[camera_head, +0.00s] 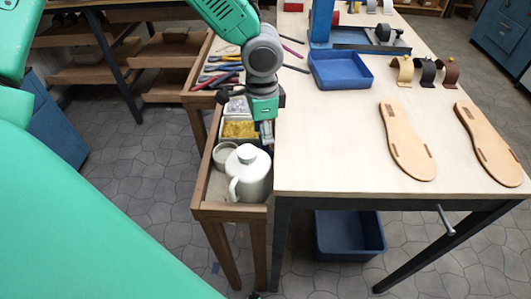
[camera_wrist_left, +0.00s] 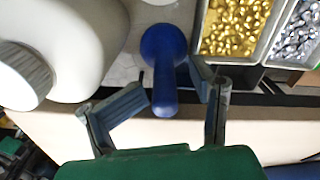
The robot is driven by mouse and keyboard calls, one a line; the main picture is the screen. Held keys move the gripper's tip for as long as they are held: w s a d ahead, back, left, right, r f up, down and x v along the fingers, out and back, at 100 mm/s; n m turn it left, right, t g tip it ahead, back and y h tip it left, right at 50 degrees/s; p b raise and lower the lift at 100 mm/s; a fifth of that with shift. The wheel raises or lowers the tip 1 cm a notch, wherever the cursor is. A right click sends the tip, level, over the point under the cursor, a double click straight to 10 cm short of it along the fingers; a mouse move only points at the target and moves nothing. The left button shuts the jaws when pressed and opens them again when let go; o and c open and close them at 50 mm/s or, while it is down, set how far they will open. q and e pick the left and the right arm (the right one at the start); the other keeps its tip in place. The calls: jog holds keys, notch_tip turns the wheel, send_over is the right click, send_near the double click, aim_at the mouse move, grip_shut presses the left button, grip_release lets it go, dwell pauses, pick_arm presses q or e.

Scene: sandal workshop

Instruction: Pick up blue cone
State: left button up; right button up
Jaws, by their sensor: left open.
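The blue cone (camera_wrist_left: 163,58) shows in the left wrist view, with its wide round end farther up and its narrow part pointing down the picture. My left gripper (camera_wrist_left: 172,90) is open, with one finger on each side of the cone. I cannot tell whether either finger touches it. In the head view my left gripper (camera_head: 266,130) hangs over the wooden side tray (camera_head: 203,190), beside the table's edge. The cone is not clearly visible there, being hidden by the gripper. My right gripper is in neither view.
A white jug (camera_head: 250,175) stands close by in the tray and shows large in the left wrist view (camera_wrist_left: 70,45). Bins of gold (camera_wrist_left: 232,25) and silver pieces (camera_wrist_left: 298,35) sit right of the cone. The table (camera_head: 325,150) holds a blue bin (camera_head: 340,70) and sandal soles (camera_head: 407,145).

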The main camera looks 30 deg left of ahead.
pick_arm(q)
jog(key=f, duration=0.2)
jog(key=w, duration=0.1)
jog(key=shift+a+f, duration=0.3)
jog(key=shift+f, duration=0.1)
jog(key=shift+s+d+r, duration=0.1)
jog(key=shift+s+r, duration=0.1)
jog(key=shift+r, duration=0.05)
jog(key=shift+c, duration=0.8)
jog(key=shift+d+r, duration=0.1)
jog(key=shift+d, duration=0.15)
jog(key=c, duration=0.7)
jog(key=shift+w+d, duration=0.1)
jog(key=shift+d, duration=0.2)
jog(key=shift+c, duration=0.2)
jog(key=shift+a, duration=0.4)
grip_shut()
